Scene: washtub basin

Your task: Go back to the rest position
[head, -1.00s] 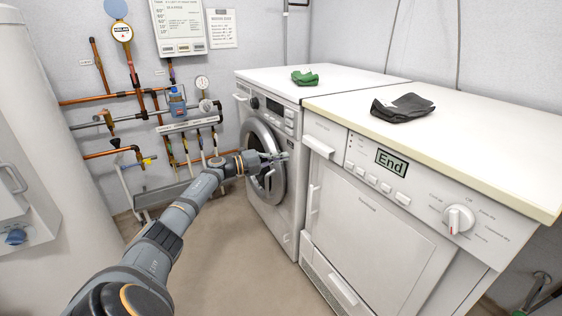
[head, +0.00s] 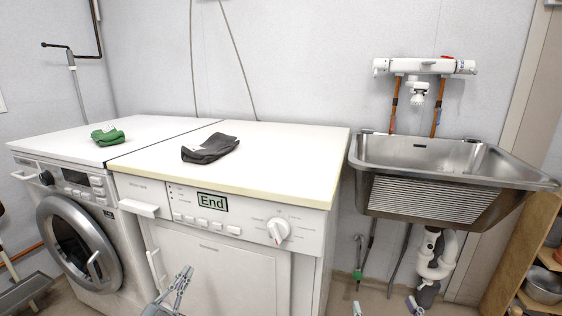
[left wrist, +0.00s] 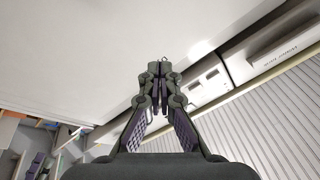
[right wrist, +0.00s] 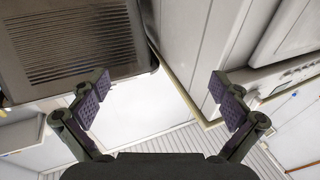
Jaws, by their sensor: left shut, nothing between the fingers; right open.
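My left gripper (head: 180,282) is at the bottom of the head view, in front of the white dryer (head: 215,262). Its fingers are together and empty, which also shows in the left wrist view (left wrist: 157,78). My right gripper (head: 385,306) shows only its two fingertips, wide apart, at the bottom edge of the head view, right of the dryer and below the sink. In the right wrist view (right wrist: 165,98) its fingers are spread with nothing between them. Most of both arms is out of the head view.
A washing machine (head: 75,178) with its round door shut stands left of the dryer. A green cloth (head: 107,137) and a dark grey cloth (head: 210,148) lie on top. A steel sink (head: 440,158) hangs at right, beside a wooden shelf (head: 530,240). Some floor shows under the sink.

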